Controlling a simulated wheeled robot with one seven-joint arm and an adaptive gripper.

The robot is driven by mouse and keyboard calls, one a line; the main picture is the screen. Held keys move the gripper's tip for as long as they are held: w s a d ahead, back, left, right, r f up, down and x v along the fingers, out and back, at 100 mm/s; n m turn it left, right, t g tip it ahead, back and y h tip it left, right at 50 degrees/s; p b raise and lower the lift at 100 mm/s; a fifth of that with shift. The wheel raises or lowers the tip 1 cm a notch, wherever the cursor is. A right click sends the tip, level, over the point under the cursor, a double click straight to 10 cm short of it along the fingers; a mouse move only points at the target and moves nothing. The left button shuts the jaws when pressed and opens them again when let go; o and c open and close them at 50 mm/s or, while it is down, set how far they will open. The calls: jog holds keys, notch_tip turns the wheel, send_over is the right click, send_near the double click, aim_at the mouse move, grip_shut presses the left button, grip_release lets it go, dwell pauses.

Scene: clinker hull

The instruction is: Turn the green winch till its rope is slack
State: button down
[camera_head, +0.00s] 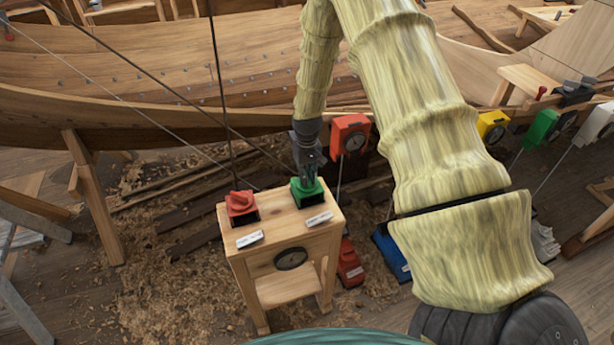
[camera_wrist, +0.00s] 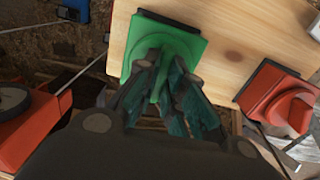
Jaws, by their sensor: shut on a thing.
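The green winch (camera_head: 306,192) sits on the right side of a small wooden stand's top, beside a red winch (camera_head: 240,205). My gripper (camera_head: 307,176) comes down on the green winch from above, with its fingers shut on the winch's handle. In the wrist view the green winch (camera_wrist: 150,35) shows its base plate, and my gripper (camera_wrist: 172,92) covers most of its handle. The ropes (camera_head: 222,90) run up and to the left from near the stand's top.
The wooden stand (camera_head: 280,228) bears two white labels and a round dial (camera_head: 291,258). An orange-red gauge box (camera_head: 350,134) stands behind it. A yellow box (camera_head: 492,126) and another green box (camera_head: 540,129) are at the right. The planked hull (camera_head: 150,60) spans the back. Shavings cover the floor.

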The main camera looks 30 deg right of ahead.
jog(key=n+b, duration=0.2)
jog(key=n, duration=0.2)
jog(key=shift+n, duration=2.2)
jog(key=shift+b, duration=0.3)
jog(key=c, duration=1.5)
grip_release()
jog(key=shift+r, duration=0.1)
notch_tip(320, 180, up, 12)
jog(key=shift+d+f, duration=0.1)
